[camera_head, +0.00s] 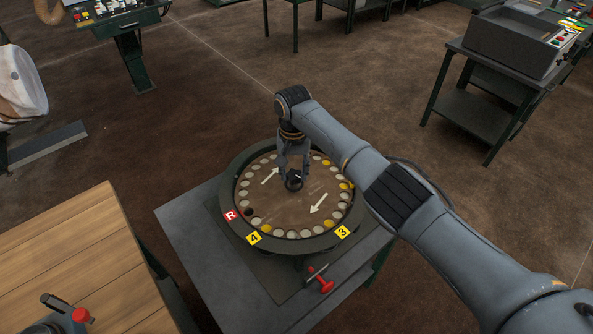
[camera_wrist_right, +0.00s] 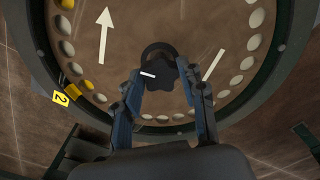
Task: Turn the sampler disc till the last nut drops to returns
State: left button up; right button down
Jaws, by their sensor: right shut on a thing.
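The sampler disc (camera_head: 285,205) is a brown round plate inside a dark ring, on a grey stand. Pale and yellow round pieces sit in pockets around its edge, with one dark pocket near the red R label (camera_head: 231,215). White arrows mark its face. A dark lobed knob (camera_wrist_right: 176,75) stands at its centre, also visible in the head view (camera_head: 294,184). My right gripper (camera_head: 293,172) reaches down over the centre, shut on the knob, with its blue-grey fingers on either side in the wrist view (camera_wrist_right: 169,84). My left gripper is not in view.
Yellow labels 4 (camera_head: 254,238) and 3 (camera_head: 342,231) sit on the ring's near side; label 2 (camera_wrist_right: 61,99) shows in the wrist view. A red handle (camera_head: 325,284) sticks out at the front. A wooden table (camera_head: 75,250) stands left, a grey bench (camera_head: 480,105) right.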

aim_at(294, 174)
jog(key=c, duration=0.8)
grip_release()
jog(key=shift+o, duration=0.2)
jog(key=shift+r, duration=0.1)
notch_tip(294, 174, up, 12)
